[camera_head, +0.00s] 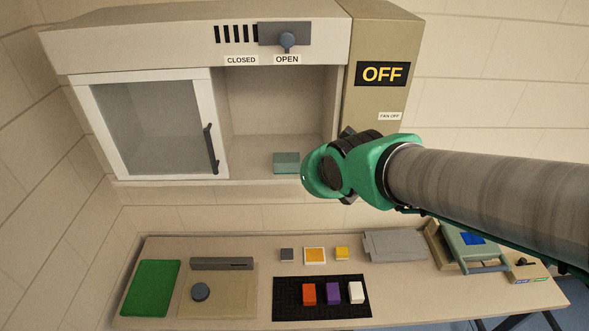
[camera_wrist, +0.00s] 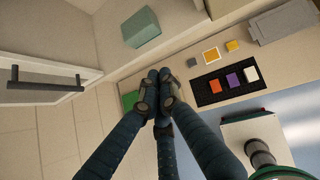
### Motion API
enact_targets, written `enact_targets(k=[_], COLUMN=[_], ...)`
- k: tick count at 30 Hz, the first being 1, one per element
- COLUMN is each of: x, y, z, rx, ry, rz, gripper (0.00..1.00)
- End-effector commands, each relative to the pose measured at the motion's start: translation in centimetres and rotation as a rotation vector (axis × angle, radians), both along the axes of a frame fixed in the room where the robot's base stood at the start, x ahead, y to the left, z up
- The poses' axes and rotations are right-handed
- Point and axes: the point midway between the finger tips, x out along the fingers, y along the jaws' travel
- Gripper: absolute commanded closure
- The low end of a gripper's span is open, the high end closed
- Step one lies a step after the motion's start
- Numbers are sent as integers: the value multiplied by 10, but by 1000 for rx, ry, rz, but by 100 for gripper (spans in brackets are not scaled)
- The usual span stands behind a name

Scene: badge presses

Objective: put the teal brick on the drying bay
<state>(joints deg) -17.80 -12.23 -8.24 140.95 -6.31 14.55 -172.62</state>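The teal brick (camera_head: 286,162) sits on the floor of the open right part of the wall cabinet, near its front edge. It also shows in the wrist view (camera_wrist: 141,27), beyond my fingertips. My gripper (camera_wrist: 157,77) is empty, its fingers drawn together with no gap that I can make out. In the head view my wrist and hand are just right of the teal brick, in front of the cabinet's right edge, and the fingers are mostly hidden. No label reading drying bay shows, so I cannot tell which surface it is.
The cabinet's glass door (camera_head: 150,125) covers its left part; its knob (camera_head: 287,40) is above OPEN. An OFF panel (camera_head: 382,74) is on the right. Below, the bench has a black mat (camera_head: 290,312) with orange, purple and white bricks, a green mat (camera_head: 150,287) and a press (camera_head: 470,246).

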Motion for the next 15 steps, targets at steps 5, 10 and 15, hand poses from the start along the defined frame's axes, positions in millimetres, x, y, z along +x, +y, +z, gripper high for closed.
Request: enact_targets(k=[5, 10, 15], x=[0, 1, 5], y=[0, 0, 1], z=[-1, -2, -7], rx=[1, 1, 1], ry=[0, 1, 2], rz=[-1, -1, -1], gripper=[100, 100, 100])
